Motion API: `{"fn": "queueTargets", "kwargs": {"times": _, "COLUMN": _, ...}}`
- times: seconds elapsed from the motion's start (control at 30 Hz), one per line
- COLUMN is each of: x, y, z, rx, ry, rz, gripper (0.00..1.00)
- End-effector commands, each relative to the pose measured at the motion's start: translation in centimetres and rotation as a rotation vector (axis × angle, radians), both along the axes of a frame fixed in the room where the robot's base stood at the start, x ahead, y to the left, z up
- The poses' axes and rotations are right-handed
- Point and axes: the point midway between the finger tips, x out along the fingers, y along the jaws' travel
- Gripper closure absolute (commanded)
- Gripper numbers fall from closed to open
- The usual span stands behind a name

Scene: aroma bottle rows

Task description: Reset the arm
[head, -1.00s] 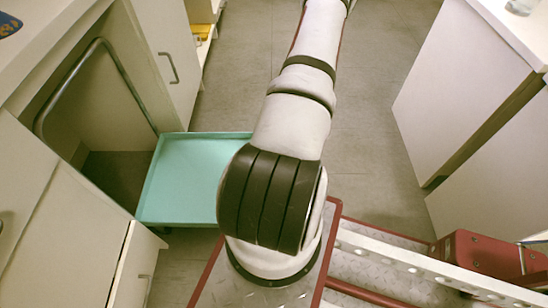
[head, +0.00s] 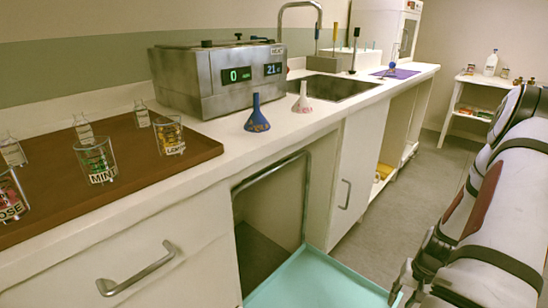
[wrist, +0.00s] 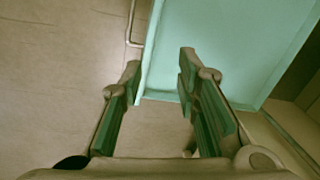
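My arm (head: 490,220) shows at the right edge of the head view, with its links pointing down toward the floor. In the wrist view the fingers hang over the floor and the edge of a teal tray (wrist: 225,45). That teal tray also shows at the bottom of the head view (head: 325,280), low beside the cabinet. In the head view the fingertips are partly cut off at the bottom edge.
A counter (head: 265,165) runs along the left. A brown tray (head: 135,168) holds labelled glasses, including MINT (head: 97,163) and LEMON (head: 169,137). A small white table (head: 475,80) stands at the back. The aisle floor is clear.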

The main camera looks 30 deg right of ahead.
Motion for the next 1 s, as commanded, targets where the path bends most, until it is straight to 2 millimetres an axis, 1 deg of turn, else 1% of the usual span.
{"fn": "queueTargets", "kwargs": {"times": 0.03, "x": 1.2, "y": 0.3, "z": 2.0, "rx": -0.011, "ry": 0.005, "rz": 0.035, "gripper": 0.70}}
{"fn": "queueTargets", "kwargs": {"times": 0.2, "x": 4.0, "y": 2.4, "z": 7.6, "rx": -0.027, "ry": 0.029, "rz": 0.133, "gripper": 0.70}}
{"fn": "queueTargets", "kwargs": {"times": 0.27, "x": 4.8, "y": 3.4, "z": 9.6, "rx": -0.033, "ry": 0.038, "rz": 0.165, "gripper": 0.70}}
{"fn": "queueTargets", "kwargs": {"times": 0.3, "x": 5.4, "y": 4.1, "z": 10.9, "rx": -0.036, "ry": 0.042, "rz": 0.186, "gripper": 0.70}}
{"fn": "queueTargets", "kwargs": {"times": 0.37, "x": 6.1, "y": 5.2, "z": 12.8, "rx": -0.043, "ry": 0.048, "rz": 0.218, "gripper": 0.70}}
{"fn": "queueTargets", "kwargs": {"times": 0.5, "x": 7.5, "y": 8.1, "z": 17.1, "rx": -0.057, "ry": 0.062, "rz": 0.291, "gripper": 0.70}}
{"fn": "queueTargets", "kwargs": {"times": 0.63, "x": 8.3, "y": 11.2, "z": 20.9, "rx": -0.071, "ry": 0.072, "rz": 0.355, "gripper": 0.70}}
{"fn": "queueTargets", "kwargs": {"times": 0.77, "x": 8.5, "y": 14.5, "z": 24.3, "rx": -0.084, "ry": 0.079, "rz": 0.418, "gripper": 0.70}}
{"fn": "queueTargets", "kwargs": {"times": 0.87, "x": 8.3, "y": 17.1, "z": 26.8, "rx": -0.094, "ry": 0.083, "rz": 0.466, "gripper": 0.70}}
{"fn": "queueTargets", "kwargs": {"times": 1.0, "x": 7.5, "y": 20.7, "z": 30.0, "rx": -0.107, "ry": 0.083, "rz": 0.529, "gripper": 0.70}}
